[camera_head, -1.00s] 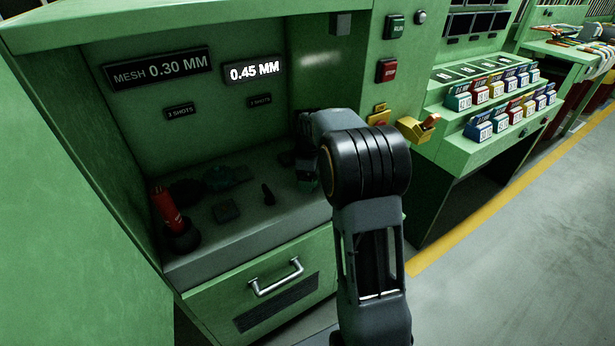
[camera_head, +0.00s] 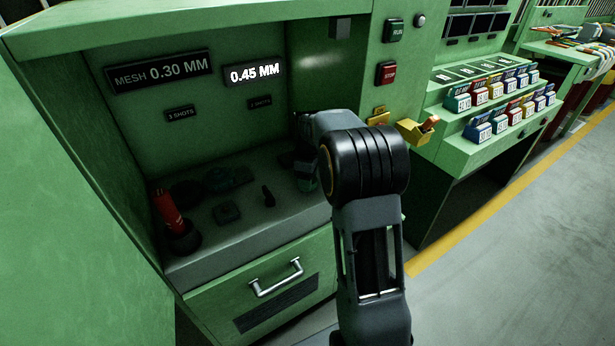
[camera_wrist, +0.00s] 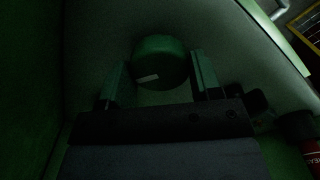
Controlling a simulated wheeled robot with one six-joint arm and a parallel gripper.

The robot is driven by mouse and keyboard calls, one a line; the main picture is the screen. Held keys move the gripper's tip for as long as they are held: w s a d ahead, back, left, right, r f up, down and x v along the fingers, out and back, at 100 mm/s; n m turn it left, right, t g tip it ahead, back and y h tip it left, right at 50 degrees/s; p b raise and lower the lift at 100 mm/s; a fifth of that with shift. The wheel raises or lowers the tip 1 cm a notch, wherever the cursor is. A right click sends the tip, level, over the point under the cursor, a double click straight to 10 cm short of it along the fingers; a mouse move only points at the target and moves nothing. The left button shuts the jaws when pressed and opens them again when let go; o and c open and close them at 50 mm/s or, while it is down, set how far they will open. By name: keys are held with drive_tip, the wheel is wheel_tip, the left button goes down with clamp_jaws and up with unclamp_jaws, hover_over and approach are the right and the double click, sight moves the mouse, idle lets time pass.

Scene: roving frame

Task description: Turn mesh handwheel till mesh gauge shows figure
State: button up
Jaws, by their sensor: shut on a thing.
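The mesh gauge (camera_head: 254,73) is a lit display reading 0.45 MM. Left of it, a dark plate (camera_head: 160,72) reads MESH 0.30 MM. In the wrist view, a round green knob, apparently the mesh handwheel (camera_wrist: 162,58), carries a short pale mark on its lower left. My gripper (camera_wrist: 158,70) is shut on it, one finger on each side. In the head view my arm hides the handwheel and most of the gripper.
A red cylinder (camera_head: 168,212) stands in a dark holder at the recess's left. A drawer with a metal handle (camera_head: 276,278) is below. RUN (camera_head: 395,30) and STOP (camera_head: 386,73) buttons sit right of the recess.

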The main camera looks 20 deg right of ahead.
drive_tip(key=m+p, duration=0.2)
drive_tip(key=m, duration=0.2)
drive_tip(key=shift+r+m, duration=0.15)
drive_tip(key=shift+m, duration=0.15)
drive_tip(key=m+p, duration=0.1)
drive_tip(key=m, duration=0.2)
drive_tip(key=shift+m, duration=0.3)
drive_tip(key=m+p, duration=0.1)
drive_tip(key=m, duration=0.3)
drive_tip(key=shift+p, duration=0.35)
drive_tip(key=shift+d+m+p, duration=0.1)
drive_tip(key=shift+m+p, duration=0.25)
drive_tip(key=shift+m, duration=1.75)
drive_tip(key=o, duration=0.9)
